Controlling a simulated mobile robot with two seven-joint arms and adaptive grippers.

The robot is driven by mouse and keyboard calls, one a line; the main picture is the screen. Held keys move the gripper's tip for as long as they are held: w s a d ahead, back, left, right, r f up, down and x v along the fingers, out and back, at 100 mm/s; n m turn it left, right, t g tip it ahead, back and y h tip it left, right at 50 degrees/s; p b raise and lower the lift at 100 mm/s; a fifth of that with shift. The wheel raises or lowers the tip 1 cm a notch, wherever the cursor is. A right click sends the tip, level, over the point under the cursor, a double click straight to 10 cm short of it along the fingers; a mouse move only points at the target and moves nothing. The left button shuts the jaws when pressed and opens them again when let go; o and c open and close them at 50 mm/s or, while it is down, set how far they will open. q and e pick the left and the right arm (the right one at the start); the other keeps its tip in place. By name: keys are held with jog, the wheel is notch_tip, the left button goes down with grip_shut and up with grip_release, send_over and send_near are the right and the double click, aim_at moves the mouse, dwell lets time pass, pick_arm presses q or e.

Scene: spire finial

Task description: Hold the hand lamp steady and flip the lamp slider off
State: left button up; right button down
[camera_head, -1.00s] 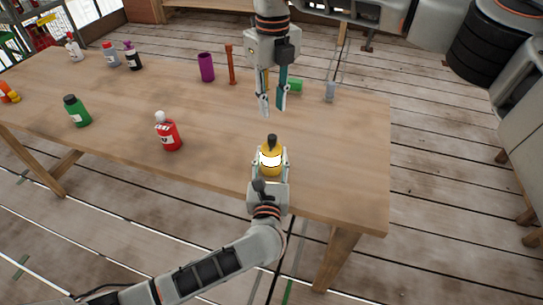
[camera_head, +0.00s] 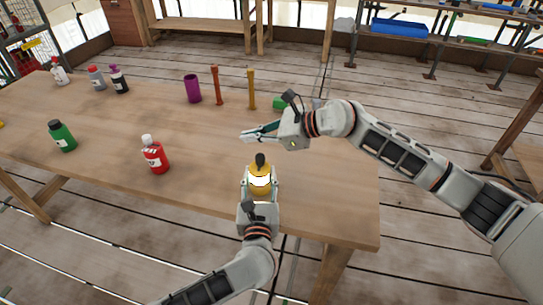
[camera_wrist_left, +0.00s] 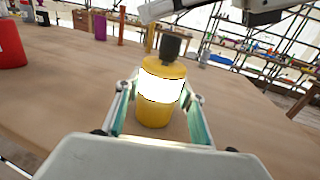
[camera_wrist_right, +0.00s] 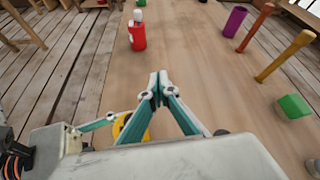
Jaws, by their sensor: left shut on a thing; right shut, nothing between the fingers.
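The hand lamp (camera_head: 260,181) is a yellow cylinder with a bright white band and a dark knob on top. It stands upright near the table's front edge, and it shows close up in the left wrist view (camera_wrist_left: 158,112). My left gripper (camera_head: 260,187) is shut around its sides from the front. My right gripper (camera_head: 246,136) is shut and empty, above the table just behind the lamp and pointing left. In the right wrist view its fingertips (camera_wrist_right: 158,78) meet, and they partly hide the yellow lamp (camera_wrist_right: 134,128). I cannot make out a separate slider.
A red bottle (camera_head: 155,155) and a green bottle (camera_head: 62,136) stand left of the lamp on the wooden table (camera_head: 110,110). A purple cup (camera_head: 192,89), an orange post (camera_head: 216,85), a yellow post (camera_head: 251,90) and a green block (camera_head: 279,103) are behind. The table right of the lamp is clear.

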jog(key=s+d+f+n+t, duration=0.25)
jog(key=d+n+t, duration=0.3)
jog(key=d, duration=0.55)
jog(key=s+d+f+n+t, duration=0.1)
jog(key=s+d+n+t, duration=0.1)
jog(key=s+n, duration=0.3)
jog(key=shift+s+d+y, duration=0.3)
jog(key=shift+d+y, duration=0.1)
jog(key=shift+d, duration=0.15)
jog(key=shift+f+t, duration=0.1)
jog(key=shift+t, duration=0.15)
